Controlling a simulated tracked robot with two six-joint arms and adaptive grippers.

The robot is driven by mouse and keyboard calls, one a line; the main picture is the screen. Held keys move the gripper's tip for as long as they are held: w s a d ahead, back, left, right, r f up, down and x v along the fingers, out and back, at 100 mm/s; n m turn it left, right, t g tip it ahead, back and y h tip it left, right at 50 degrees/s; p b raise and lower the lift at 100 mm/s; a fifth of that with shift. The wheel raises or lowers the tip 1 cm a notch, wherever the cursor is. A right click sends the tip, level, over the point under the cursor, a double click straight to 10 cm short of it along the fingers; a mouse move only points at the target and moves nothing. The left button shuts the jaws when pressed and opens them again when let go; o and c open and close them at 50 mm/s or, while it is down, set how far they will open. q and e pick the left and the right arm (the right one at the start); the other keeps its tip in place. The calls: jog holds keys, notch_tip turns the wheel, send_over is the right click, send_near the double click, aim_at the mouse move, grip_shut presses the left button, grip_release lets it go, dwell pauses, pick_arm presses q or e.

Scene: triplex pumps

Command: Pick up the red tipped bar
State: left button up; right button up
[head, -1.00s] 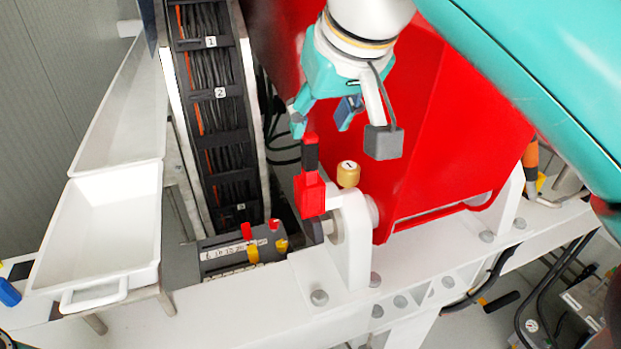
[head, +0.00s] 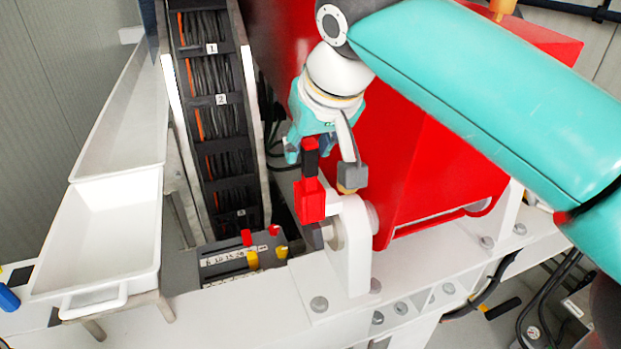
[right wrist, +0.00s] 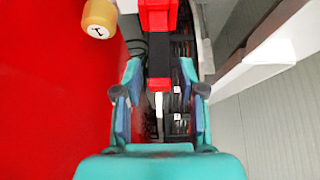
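The red tipped bar (head: 311,162) stands upright beside the white bracket, with a red top, a black middle and a thick red lower block. In the right wrist view the bar (right wrist: 160,66) comes in from the top, its red tip between my finger sides. My right gripper (right wrist: 160,88) is open, with a finger on each side and visible gaps to the bar. In the head view my right gripper (head: 307,140) is just behind the bar's top, and the bar partly hides it. My left gripper is not in view.
A brass knob (right wrist: 99,18) marked 1 is close to the bar. The large red housing (head: 430,180) stands to the right. The white bracket (head: 355,250), a cable chain (head: 225,125) and white trays (head: 95,240) are nearby. A dark block (head: 235,262) with coloured tabs sits below left.

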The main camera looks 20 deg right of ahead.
grip_shut()
jog(key=shift+r, duration=0.2)
